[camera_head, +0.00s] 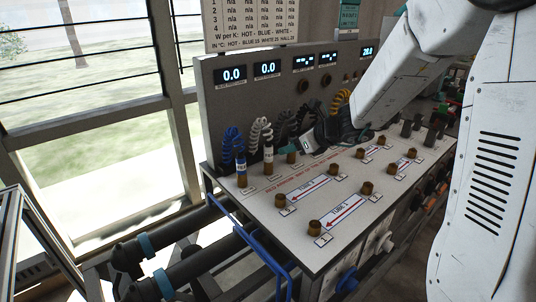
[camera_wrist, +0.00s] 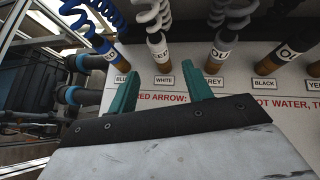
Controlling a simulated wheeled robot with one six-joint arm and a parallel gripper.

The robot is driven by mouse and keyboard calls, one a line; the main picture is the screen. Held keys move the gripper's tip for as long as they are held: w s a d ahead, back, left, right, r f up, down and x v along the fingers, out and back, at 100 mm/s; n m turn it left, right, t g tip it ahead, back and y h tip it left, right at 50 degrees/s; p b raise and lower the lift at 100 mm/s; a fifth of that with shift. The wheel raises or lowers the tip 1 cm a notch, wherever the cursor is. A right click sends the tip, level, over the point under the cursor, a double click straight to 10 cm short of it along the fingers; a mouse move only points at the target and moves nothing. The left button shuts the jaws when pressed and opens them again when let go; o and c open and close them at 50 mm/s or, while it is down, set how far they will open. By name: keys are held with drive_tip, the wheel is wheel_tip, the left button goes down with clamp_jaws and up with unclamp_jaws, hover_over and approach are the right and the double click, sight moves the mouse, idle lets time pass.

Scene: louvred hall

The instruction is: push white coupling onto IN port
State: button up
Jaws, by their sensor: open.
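The white coupling (camera_head: 268,156) hangs at the end of a coiled white hose and stands upright in the back row of the bench, right of the blue coupling (camera_head: 241,170). In the wrist view the white coupling (camera_wrist: 157,46) has a white band over brass, behind a WHITE label. My gripper (camera_wrist: 157,70) is open and empty; its teal fingers point toward the white coupling, apart from it, with the WHITE label between them. Several brass ports (camera_head: 315,228) stand on the bench top beside arrow labels. Their small tags are too small to read, so I cannot tell which is IN.
Grey and black couplings (camera_wrist: 221,47) stand right of the white one. A back panel (camera_head: 285,92) with lit displays rises behind the hoses. The bench top (camera_head: 265,206) is clear between ports. A blue rail (camera_head: 250,240) and dark pipes (camera_head: 185,238) lie at the left end.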

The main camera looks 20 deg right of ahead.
sight(272, 152)
drive_tip(key=shift+x, duration=4.65)
drive_tip(key=shift+a, duration=0.1)
drive_tip(key=shift+r, duration=0.1)
clamp_jaws()
